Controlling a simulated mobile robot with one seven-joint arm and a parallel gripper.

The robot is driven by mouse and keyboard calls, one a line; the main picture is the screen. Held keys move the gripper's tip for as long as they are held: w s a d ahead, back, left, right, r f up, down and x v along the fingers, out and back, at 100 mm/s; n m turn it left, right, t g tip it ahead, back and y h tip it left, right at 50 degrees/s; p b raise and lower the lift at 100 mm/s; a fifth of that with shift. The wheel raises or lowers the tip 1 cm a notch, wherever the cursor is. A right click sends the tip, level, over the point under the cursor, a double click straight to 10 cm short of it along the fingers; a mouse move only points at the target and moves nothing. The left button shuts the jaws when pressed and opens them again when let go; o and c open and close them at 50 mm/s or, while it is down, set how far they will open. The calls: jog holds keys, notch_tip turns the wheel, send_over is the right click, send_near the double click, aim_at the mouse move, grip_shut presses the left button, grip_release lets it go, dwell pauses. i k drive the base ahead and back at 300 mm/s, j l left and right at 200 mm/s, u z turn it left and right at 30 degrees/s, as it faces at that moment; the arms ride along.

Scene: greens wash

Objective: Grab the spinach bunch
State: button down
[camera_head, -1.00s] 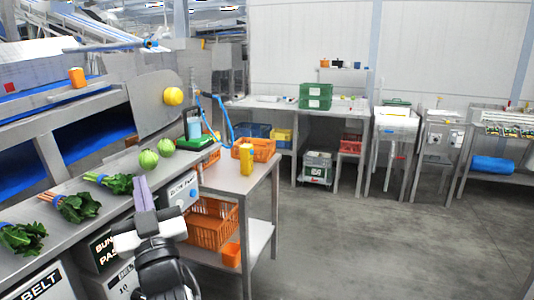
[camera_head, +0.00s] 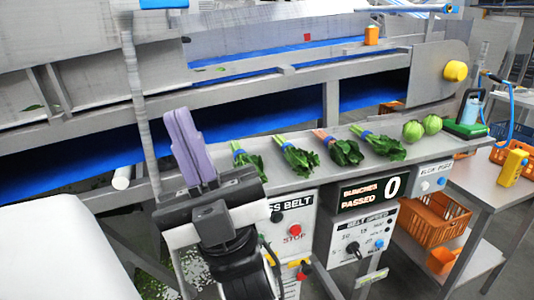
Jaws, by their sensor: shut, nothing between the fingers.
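Several leafy green bunches with blue bands lie in a row on a steel counter (camera_head: 295,182). From left to right they are a first bunch (camera_head: 250,163), a second bunch (camera_head: 300,160), a third bunch (camera_head: 346,152) with orange-red stems, and a fourth bunch (camera_head: 384,146). I cannot tell for sure which is the spinach. My gripper (camera_head: 179,115), with pale purple fingers, is shut and empty. It points up in the picture, left of the first bunch and apart from it.
Two round green heads (camera_head: 422,127) lie at the counter's right end, beside a green scale-like device (camera_head: 466,130). A control panel (camera_head: 366,230) faces me under the counter. A blue conveyor belt (camera_head: 100,162) runs behind.

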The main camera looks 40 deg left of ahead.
aim_at(241, 158)
jog(key=u, duration=1.3)
jog(key=k+j+z, duration=0.2)
jog(key=j, duration=0.2)
jog(key=j+z, duration=0.2)
jog(key=j, duration=0.2)
jog(key=k+j+z, duration=0.2)
jog(key=j, duration=0.15)
jog(key=k+j+z, duration=0.15)
jog(key=j, duration=0.2)
jog(key=k+j+z, duration=0.2)
jog(key=i+j, duration=0.15)
jog(key=i, duration=0.35)
jog(key=i+j, duration=0.2)
jog(key=i, duration=0.35)
